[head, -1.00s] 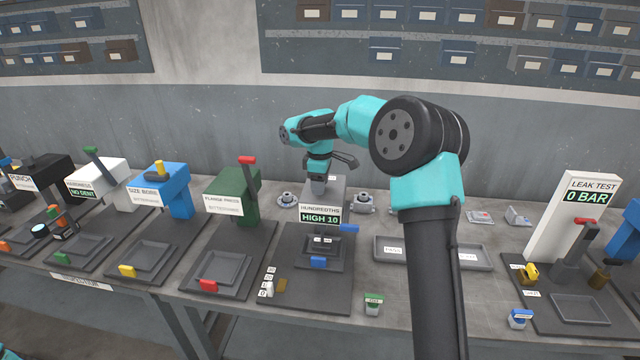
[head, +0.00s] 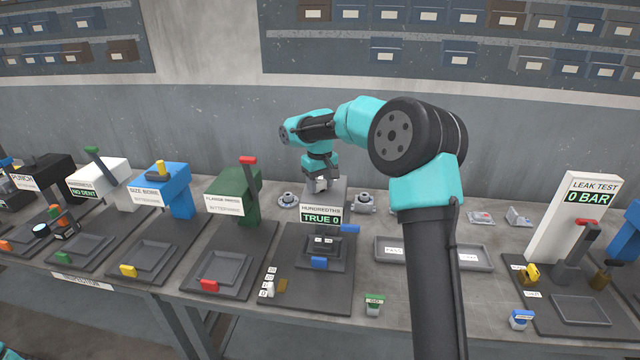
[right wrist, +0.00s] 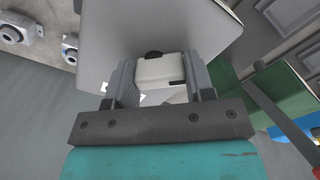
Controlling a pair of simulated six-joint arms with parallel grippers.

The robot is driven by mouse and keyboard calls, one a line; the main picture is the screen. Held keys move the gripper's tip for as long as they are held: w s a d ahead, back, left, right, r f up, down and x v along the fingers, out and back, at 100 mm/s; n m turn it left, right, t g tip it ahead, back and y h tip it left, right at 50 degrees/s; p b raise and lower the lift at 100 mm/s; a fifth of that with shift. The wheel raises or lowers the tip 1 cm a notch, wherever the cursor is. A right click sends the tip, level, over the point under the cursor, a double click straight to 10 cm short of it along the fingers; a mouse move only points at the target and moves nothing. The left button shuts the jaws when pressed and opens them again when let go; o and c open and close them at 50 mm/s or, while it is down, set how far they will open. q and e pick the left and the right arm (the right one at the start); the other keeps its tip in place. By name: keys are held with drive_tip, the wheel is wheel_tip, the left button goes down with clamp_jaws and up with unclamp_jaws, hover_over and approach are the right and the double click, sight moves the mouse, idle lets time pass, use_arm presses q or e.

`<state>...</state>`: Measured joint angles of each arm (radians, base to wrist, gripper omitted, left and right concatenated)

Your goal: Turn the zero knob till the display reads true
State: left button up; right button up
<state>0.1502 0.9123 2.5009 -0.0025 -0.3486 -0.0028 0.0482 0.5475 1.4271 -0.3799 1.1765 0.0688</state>
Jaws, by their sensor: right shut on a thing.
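The hundredths gauge stands at the middle of the bench, and its display (head: 320,219) reads TRUE 0 in green. My right gripper (head: 318,184) reaches down from above onto the top of the gauge's grey housing (head: 338,190). In the right wrist view, my right gripper (right wrist: 160,85) is shut on a pale block-shaped knob (right wrist: 160,69), one finger on each side. In the head view the knob is mostly hidden by the gripper.
A green flange press (head: 235,190) with a red-tipped lever stands left of the gauge. A grey two-part tray (head: 390,250) lies to the right. Small metal parts (head: 363,203) sit behind. A white leak test stand (head: 572,220) is at the far right.

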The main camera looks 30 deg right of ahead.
sight(320, 181)
drive_tip(key=shift+m, duration=1)
drive_tip(key=o, duration=0.9)
drive_tip(key=shift+r, duration=0.1)
wheel_tip(320, 181, up, 17)
drive_tip(key=shift+r, duration=0.15)
